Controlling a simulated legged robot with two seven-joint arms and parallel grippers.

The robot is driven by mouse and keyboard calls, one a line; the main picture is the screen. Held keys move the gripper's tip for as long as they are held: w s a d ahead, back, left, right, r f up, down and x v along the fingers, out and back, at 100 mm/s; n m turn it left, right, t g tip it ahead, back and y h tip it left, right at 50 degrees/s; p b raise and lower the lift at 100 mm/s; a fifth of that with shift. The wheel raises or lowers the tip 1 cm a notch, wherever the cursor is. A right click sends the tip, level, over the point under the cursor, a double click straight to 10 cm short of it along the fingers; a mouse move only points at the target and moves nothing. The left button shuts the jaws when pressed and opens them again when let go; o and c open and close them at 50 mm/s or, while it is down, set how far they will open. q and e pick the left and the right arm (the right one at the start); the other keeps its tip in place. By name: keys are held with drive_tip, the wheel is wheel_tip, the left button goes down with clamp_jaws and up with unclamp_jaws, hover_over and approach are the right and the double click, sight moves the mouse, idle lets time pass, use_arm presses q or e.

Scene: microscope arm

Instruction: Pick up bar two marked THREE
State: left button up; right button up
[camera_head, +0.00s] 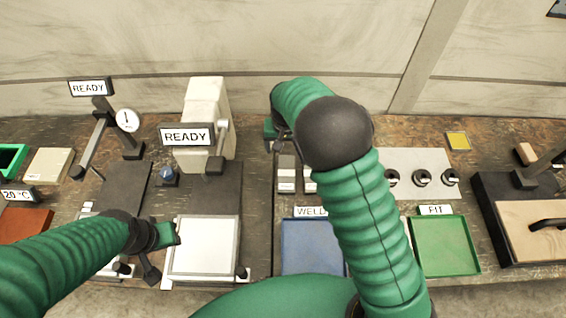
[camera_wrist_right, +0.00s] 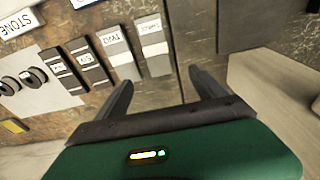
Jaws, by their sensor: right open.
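Two pale bars lie side by side in the right wrist view. The outer one, whose small inverted label seems to read THREE (camera_wrist_right: 154,52), is by the bench seam. The other is marked TWO (camera_wrist_right: 117,52). My right gripper (camera_wrist_right: 163,92) is open and empty, its fingers apart on the near side of the THREE bar's end, not around it. In the head view a pale bar (camera_head: 286,176) shows left of my right arm, which partly hides the other. My left gripper (camera_head: 160,250) is over the bench at left; its jaws are unclear.
Two darker bars (camera_wrist_right: 87,62) lie beside the pale ones. A grey plate with round parts (camera_head: 421,178) is right of my arm. A blue tray (camera_head: 300,248) and a green tray (camera_head: 445,247) are in front. A READY-labelled machine (camera_head: 204,110) stands at left.

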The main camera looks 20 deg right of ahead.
wheel_tip(320, 180, down, 4)
drive_tip(key=s, duration=0.1)
drive_tip(key=p, duration=0.1)
hover_over(286, 172)
drive_tip(key=f, duration=0.4)
drive_tip(key=a+f, duration=0.1)
drive_tip(key=f, duration=0.1)
drive_tip(key=shift+w, duration=0.2)
drive_tip(key=f, duration=0.1)
drive_tip(key=s+f+p, duration=0.1)
drive_tip(key=f, duration=0.1)
drive_tip(key=shift+s+d+f, duration=0.25)
drive_tip(key=shift+d+f, duration=0.3)
drive_tip(key=shift+f, duration=0.1)
drive_tip(key=shift+w+d+f, duration=0.2)
drive_tip(key=shift+a+r, duration=0.15)
drive_tip(key=shift+a, duration=0.3)
drive_tip(key=c, duration=1.2)
drive_tip(key=shift+d, duration=0.2)
clamp_jaws()
use_arm(q)
drive_tip(key=v, duration=0.3)
drive_tip(key=shift+s+d, duration=0.1)
use_arm(e)
drive_tip(key=shift+w, duration=0.15)
